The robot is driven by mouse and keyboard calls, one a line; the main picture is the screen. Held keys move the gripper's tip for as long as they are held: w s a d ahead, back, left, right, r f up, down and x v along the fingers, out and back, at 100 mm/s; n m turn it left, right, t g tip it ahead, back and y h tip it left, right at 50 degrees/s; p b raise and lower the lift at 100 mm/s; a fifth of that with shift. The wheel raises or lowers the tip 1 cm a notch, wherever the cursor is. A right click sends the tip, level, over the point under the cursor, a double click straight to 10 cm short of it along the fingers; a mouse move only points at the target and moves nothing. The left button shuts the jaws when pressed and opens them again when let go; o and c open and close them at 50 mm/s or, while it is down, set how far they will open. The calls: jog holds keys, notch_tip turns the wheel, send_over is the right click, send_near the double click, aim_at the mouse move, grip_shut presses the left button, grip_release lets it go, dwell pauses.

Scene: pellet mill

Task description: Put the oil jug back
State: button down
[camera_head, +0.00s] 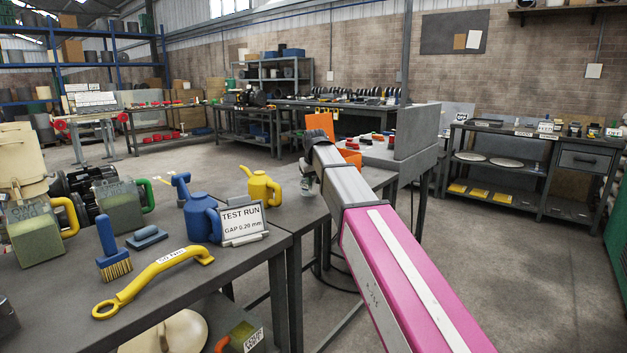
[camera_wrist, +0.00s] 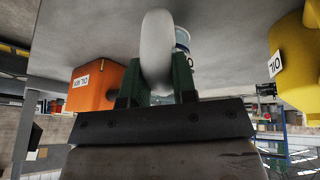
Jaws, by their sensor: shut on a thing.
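My gripper (camera_wrist: 155,88) is shut on a smooth, pale grey rounded piece (camera_wrist: 157,45), which stands up between the dark green fingers in the wrist view. Two clear jugs with labels stand at the left of the near bench: one with a yellow handle (camera_head: 38,235), one with a green handle (camera_head: 118,208). A jug with an orange handle (camera_head: 244,337) is on the lower shelf.
A yellow can (camera_head: 261,189) is left of my gripper; a yellow body marked OIL (camera_wrist: 293,55) shows in the wrist view. An orange labelled container (camera_wrist: 98,86) is on the other side. A blue can (camera_head: 202,218) and a test-run sign (camera_head: 242,222) stand on the near bench.

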jog(key=shift+f, duration=0.2)
jog(key=shift+f, duration=0.45)
jog(key=shift+f, duration=0.15)
dwell(0.4)
grip_release()
dwell(0.4)
dwell(0.3)
jog(key=v, duration=0.9)
dwell(1.1)
